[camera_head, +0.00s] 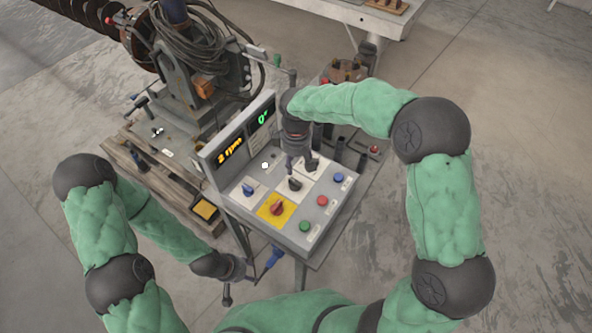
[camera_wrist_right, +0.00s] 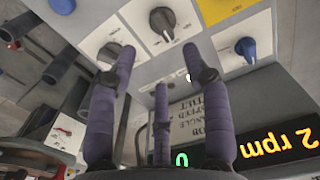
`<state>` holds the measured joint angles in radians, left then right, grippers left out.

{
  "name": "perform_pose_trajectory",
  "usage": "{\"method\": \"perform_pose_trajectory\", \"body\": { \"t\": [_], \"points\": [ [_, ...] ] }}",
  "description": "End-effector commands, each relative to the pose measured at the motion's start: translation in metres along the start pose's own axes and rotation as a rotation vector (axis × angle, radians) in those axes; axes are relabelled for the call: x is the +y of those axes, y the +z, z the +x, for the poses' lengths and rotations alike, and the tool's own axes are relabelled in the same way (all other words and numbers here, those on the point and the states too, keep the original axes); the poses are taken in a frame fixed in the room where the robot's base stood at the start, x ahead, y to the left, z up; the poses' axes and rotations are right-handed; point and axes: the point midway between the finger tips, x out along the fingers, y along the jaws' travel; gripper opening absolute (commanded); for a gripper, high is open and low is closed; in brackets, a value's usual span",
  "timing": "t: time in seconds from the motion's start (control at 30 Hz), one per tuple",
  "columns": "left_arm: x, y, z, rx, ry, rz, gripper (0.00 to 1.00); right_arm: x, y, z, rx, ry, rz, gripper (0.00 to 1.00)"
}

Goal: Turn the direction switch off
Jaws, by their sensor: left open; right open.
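The grey control panel (camera_head: 265,165) carries several knobs and buttons; their labels are too small to read, so I cannot tell which is the direction switch. A black knob (camera_head: 295,184) on a white plate sits mid-panel; it also shows in the right wrist view (camera_wrist_right: 162,22). Another knob (camera_wrist_right: 110,54) lies beyond my right fingers on a white plate. A blue knob (camera_head: 249,189) is at the left, a red knob (camera_head: 277,208) on yellow. My right gripper (camera_head: 300,168) is open and empty over the panel's far part. My left gripper (camera_head: 238,277) is low, left of the panel.
Upright displays (camera_head: 236,136) at the panel's back edge read 2 rpm and a green 0. Green (camera_head: 305,226), red (camera_head: 322,200) and blue (camera_head: 338,177) buttons line the right side. The auger machine (camera_head: 200,75) with cables stands behind. Open floor lies to the right.

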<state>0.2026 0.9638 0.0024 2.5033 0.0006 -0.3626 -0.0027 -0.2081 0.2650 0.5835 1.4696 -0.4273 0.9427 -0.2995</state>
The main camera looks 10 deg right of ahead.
Motion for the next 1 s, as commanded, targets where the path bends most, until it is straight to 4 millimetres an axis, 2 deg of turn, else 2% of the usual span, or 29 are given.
{"method": "perform_pose_trajectory", "body": {
  "t": [0.1,0.23,0.87,1.0],
  "points": [
    [0.000,0.000,0.000,0.000,0.000,0.000,0.49,0.000,0.000,-0.017,0.001,0.001,0.001,0.49],
    [0.000,0.000,0.000,0.000,0.000,0.000,0.49,0.000,0.000,-0.026,0.000,0.001,0.000,0.49],
    [0.000,0.000,-0.001,0.000,0.000,0.000,0.49,0.000,0.000,-0.030,0.000,0.000,0.000,0.49],
    [0.005,0.001,-0.014,0.000,0.000,0.000,0.49,0.000,0.000,-0.045,0.000,0.000,0.000,0.49]
  ]
}}
